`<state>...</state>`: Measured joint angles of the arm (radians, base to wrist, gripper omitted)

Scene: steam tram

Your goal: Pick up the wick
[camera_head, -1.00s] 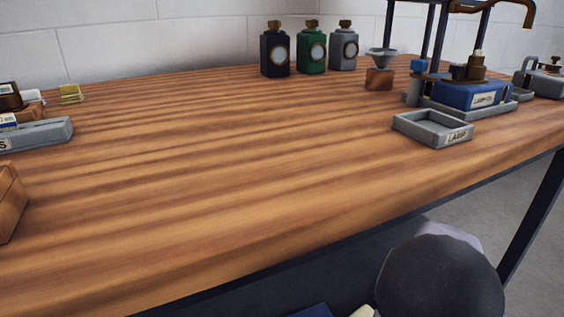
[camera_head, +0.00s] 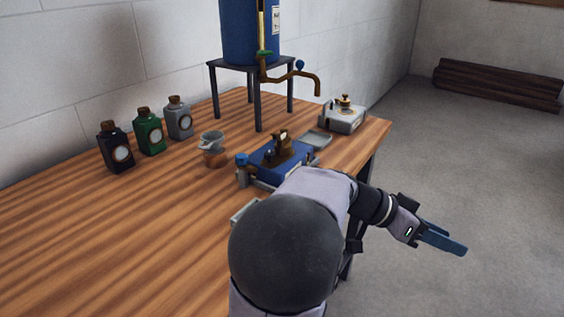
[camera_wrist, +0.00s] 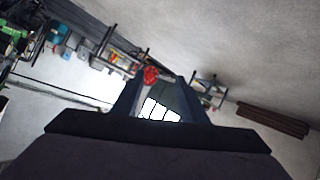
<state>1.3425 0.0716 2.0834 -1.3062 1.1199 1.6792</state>
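I cannot make out a wick in either view. My gripper (camera_head: 443,240) reaches out to the right, past the table edge and over the floor, away from everything on the table. In the wrist view its two fingers (camera_wrist: 160,80) stand apart with nothing seen between them, so it is open and empty. A small grey tray (camera_head: 243,211) on the table is mostly hidden behind my arm, and its contents do not show. A blue box with brass fittings (camera_head: 270,166) stands beside it, partly behind my arm.
Black (camera_head: 115,150), green (camera_head: 149,135) and grey (camera_head: 178,120) bottles stand at the back left. A funnel (camera_head: 211,141) sits on a wooden block. A blue tank (camera_head: 243,35) with a brass spout stands on a stand (camera_head: 232,68). A grey box (camera_head: 343,120) stands far right. Wooden beams (camera_head: 500,84) lie beyond.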

